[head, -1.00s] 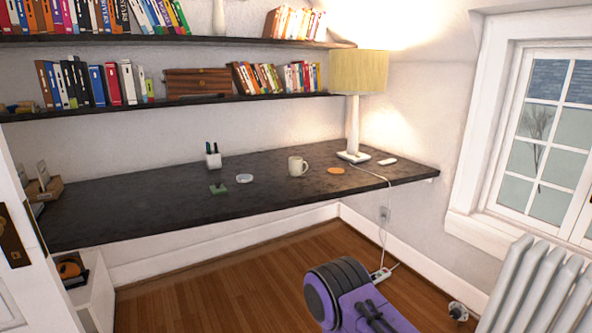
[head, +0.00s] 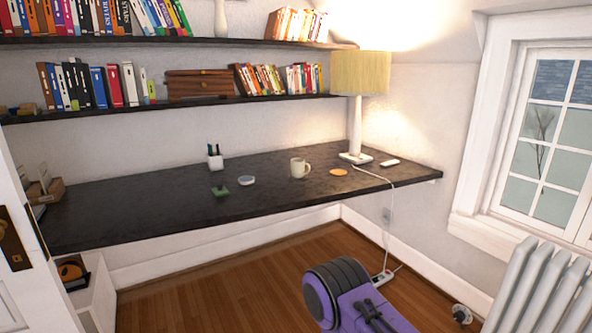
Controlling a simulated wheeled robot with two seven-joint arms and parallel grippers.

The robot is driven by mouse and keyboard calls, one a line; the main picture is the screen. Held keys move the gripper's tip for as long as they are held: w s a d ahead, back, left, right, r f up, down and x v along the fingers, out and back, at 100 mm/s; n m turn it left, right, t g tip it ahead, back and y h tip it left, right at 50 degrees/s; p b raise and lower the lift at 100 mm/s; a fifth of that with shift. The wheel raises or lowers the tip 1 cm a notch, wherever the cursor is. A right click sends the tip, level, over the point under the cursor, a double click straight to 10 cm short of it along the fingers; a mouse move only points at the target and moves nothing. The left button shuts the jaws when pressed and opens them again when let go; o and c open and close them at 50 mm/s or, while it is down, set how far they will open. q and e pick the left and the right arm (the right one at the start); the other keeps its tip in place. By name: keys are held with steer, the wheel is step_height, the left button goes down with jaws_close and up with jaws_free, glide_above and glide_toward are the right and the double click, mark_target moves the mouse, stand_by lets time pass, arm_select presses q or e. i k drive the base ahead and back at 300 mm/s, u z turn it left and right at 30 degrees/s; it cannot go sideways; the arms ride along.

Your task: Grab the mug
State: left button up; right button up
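A white mug (head: 299,168) stands upright on the dark desk (head: 130,205), right of the middle, with its handle toward the right. An orange disc (head: 338,172) lies to its right and a small white round dish (head: 247,180) to its left.
A lamp (head: 358,85) stands behind and right of the mug, its cord hanging over the desk edge. A pen holder (head: 214,157) is at the back. A radiator (head: 540,290) is at the right.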

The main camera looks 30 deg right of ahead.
mark_target(298, 165)
steer(key=z, duration=0.05)
steer(key=i, duration=0.85)
steer(key=z, duration=0.9)
steer(key=i, duration=0.75)
steer(key=z, duration=0.65)
